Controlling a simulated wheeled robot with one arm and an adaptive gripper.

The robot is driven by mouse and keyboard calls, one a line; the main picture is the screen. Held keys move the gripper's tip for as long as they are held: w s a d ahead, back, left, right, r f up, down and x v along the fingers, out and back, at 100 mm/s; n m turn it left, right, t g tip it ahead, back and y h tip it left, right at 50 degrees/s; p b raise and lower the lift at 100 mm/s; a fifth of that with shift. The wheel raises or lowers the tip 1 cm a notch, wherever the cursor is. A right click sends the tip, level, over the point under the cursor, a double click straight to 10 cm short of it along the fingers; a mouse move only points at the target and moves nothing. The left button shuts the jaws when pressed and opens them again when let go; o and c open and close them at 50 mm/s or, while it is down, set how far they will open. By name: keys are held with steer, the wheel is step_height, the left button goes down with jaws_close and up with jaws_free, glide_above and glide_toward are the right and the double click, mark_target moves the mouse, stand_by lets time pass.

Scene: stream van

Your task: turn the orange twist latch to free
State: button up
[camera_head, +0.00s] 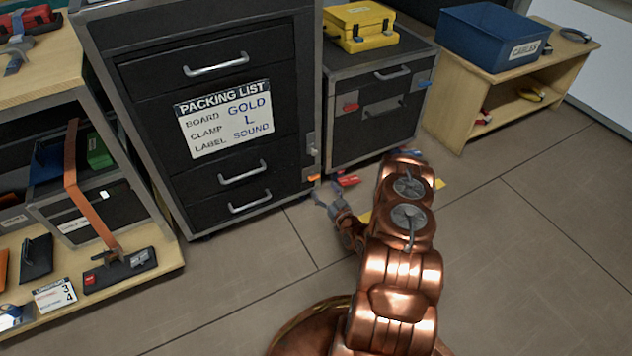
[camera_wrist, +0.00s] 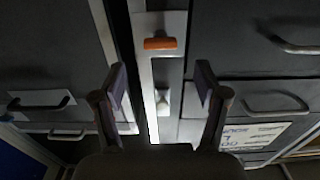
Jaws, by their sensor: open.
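The orange twist latch (camera_wrist: 160,43) sits on a pale plate on the metal cabinet edge in the wrist view, its bar lying across the picture. In the head view, a small orange piece (camera_head: 314,178) shows low on the right edge of the dark drawer cabinet. My gripper (camera_wrist: 161,78) is open and empty, its two fingers spread apart in front of that edge. The latch is between the fingers sideways but beyond their tips, with no contact visible. In the head view my gripper (camera_head: 328,202) is low by the cabinet's lower right corner, and small.
The drawer cabinet (camera_head: 150,140) carries a packing list sign (camera_head: 224,118). A pale knob (camera_wrist: 163,100) is on the same strip as the latch. A second dark cabinet (camera_head: 375,125) stands to the right, with a yellow case (camera_head: 358,25) on top. Floor at right is mostly clear.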

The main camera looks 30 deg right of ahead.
mark_target(316, 178)
steer(key=w, duration=0.2)
steer(key=w+b, duration=0.1)
steer(key=w, duration=0.1)
steer(key=w+b, duration=0.1)
steer(key=w, duration=0.1)
steer(key=shift+w+d, duration=0.25)
steer(key=shift+d, duration=0.05)
steer(key=c, duration=1.2)
